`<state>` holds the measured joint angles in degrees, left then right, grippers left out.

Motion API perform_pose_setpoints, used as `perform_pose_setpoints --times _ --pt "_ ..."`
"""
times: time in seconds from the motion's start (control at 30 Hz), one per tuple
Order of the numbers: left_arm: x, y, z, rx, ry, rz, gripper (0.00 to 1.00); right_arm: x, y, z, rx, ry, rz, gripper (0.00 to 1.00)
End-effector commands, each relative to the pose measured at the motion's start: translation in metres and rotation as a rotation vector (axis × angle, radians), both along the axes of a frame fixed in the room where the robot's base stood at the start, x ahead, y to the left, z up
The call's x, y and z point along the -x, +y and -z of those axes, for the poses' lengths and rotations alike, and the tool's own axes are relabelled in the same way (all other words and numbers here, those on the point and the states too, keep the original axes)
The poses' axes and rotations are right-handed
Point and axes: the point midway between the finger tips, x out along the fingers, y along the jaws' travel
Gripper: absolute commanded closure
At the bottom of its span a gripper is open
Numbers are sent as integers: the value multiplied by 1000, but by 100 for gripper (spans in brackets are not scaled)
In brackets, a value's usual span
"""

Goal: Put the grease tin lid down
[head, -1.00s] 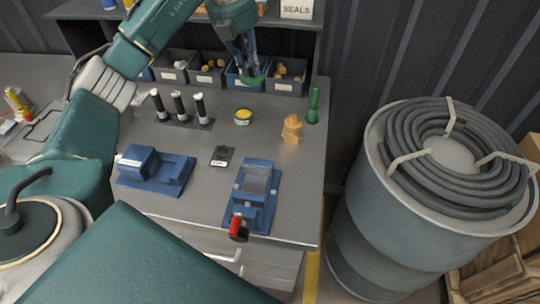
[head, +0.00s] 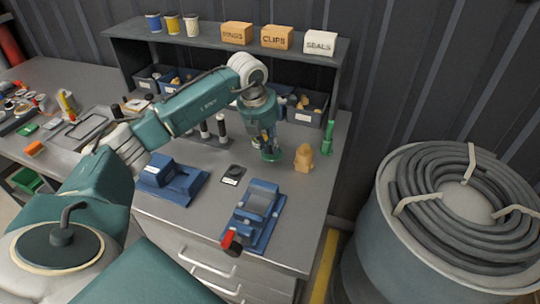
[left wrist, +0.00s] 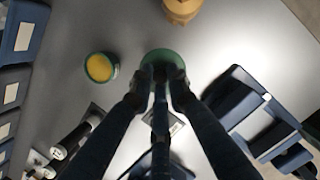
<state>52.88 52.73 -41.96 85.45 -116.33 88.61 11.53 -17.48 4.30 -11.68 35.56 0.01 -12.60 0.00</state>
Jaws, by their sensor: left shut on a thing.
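My left gripper (head: 268,146) is shut on the green grease tin lid (head: 271,156) and points down over the bench, left of the orange figure-shaped part. The lid is low, close to the bench top; I cannot tell whether it touches. In the left wrist view the lid (left wrist: 162,56) shows at the fingertips (left wrist: 160,78). The open grease tin (left wrist: 101,67), green with yellow grease inside, stands to the left of the lid there, apart from it. My right gripper is not in view.
The orange part (head: 304,158) and a green bottle-like thing (head: 328,137) stand right of my gripper. A blue fixture with a red-tipped handle (head: 256,212), a black pad (head: 232,174) and another blue block (head: 171,180) are nearer. Bins (head: 305,108) stand behind, under a shelf.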

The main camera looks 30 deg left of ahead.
Motion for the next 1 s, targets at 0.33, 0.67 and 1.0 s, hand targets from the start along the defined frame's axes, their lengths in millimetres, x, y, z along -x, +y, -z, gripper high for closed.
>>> perform_pose_setpoints --times 0.33,0.67,1.0 --pt "1 0 40 0 4 0 100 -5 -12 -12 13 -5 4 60" --pt "-1 0 58 -1 -1 0 100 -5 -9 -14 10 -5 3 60" --pt "0 0 60 -1 -1 0 65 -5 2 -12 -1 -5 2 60"
